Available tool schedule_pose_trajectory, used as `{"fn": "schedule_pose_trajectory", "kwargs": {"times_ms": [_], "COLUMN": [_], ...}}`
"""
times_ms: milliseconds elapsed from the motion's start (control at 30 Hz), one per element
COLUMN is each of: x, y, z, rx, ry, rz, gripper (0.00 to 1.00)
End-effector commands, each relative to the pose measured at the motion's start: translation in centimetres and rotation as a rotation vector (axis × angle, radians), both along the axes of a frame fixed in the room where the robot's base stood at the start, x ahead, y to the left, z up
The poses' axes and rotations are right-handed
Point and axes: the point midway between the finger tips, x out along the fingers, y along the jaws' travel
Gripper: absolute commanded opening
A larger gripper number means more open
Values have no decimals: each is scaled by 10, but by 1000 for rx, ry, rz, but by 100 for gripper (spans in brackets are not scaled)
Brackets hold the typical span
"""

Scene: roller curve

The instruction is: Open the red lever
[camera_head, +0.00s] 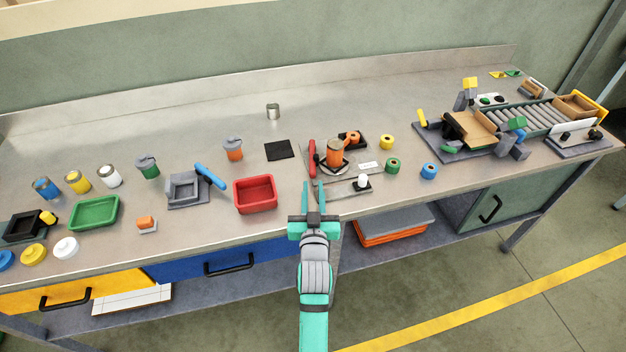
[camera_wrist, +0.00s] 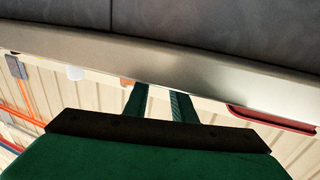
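The red lever (camera_head: 312,157) is a slim red handle, standing roughly upright at the left side of a fixture near the table's front half. An orange can (camera_head: 336,154) with a grey top sits on that fixture. My gripper (camera_head: 313,186) is at the table's front edge, just in front of the lever, with its two teal fingers pointing toward it. The fingers are apart, with nothing seen between them. In the wrist view my gripper (camera_wrist: 160,92) also shows spread fingers. I cannot make out the lever in the wrist view.
A red tray (camera_head: 255,194) stands left of my gripper, and a grey plate with a white knob (camera_head: 363,181) lies to the right. A blue lever (camera_head: 210,176) is on a grey fixture further left. A roller conveyor (camera_head: 525,120) is at the right. The back middle is mostly clear.

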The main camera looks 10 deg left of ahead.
Motion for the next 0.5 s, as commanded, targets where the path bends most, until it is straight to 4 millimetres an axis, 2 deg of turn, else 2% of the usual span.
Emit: {"fn": "schedule_pose_trajectory", "kwargs": {"times_ms": [33, 200, 500], "x": [-10, -33, -48], "y": [-2, -6, -8], "z": [-1, -2, -1], "rx": [0, 0, 0], "ry": [2, 3, 2], "rz": [0, 0, 0], "gripper": [23, 23, 23]}}
